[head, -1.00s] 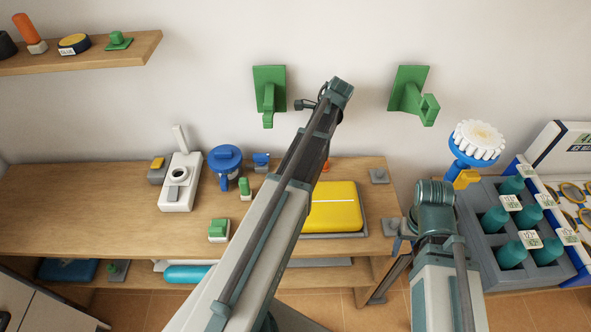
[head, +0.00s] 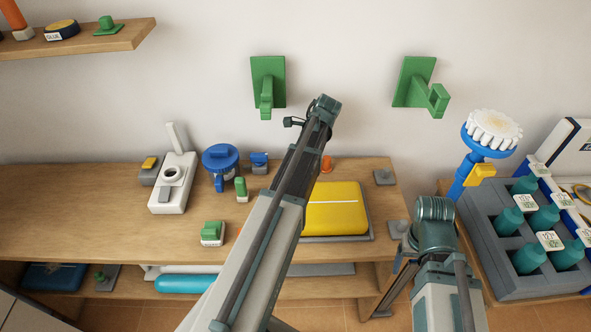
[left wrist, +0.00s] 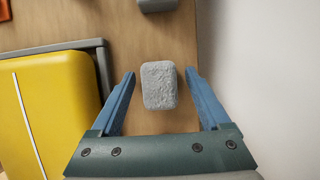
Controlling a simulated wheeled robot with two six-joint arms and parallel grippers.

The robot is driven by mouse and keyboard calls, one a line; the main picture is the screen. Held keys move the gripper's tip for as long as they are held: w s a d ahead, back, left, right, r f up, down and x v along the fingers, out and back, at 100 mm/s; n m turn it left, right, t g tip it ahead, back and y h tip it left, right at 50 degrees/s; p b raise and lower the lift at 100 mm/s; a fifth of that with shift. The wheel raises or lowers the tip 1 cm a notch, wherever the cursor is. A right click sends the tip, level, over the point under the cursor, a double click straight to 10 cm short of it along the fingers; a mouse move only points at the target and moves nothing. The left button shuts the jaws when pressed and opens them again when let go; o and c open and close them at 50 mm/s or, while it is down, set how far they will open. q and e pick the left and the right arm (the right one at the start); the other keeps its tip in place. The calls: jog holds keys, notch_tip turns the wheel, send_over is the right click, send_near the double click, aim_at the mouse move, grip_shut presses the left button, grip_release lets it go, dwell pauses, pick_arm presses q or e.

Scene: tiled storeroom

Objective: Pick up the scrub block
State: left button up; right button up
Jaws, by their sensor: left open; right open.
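The scrub block appears to be the grey, rough, rounded block (left wrist: 159,85) in the left wrist view. It lies on the wooden tabletop (left wrist: 140,30) between the yellow case and the white wall. My left gripper (left wrist: 160,80) is open, its two blue fingers on either side of the block with a gap at each side. In the head view my left arm hides the block and the left gripper. My right gripper (head: 392,292) is open, low beside the table's right end, and partly hard to make out.
A yellow case (left wrist: 38,110) in a grey tray (left wrist: 106,75) lies close left of the left gripper. The white wall (left wrist: 260,70) is on its right. A blue brush with a white head (head: 492,132) and a grey crate of teal bottles (head: 478,245) stand at the right.

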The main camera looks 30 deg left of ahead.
pick_arm(q)
grip_shut()
dwell(0.4)
notch_tip(320, 180, up, 10)
jog(key=p, duration=1)
jog(key=c, duration=0.7)
grip_release()
grip_shut()
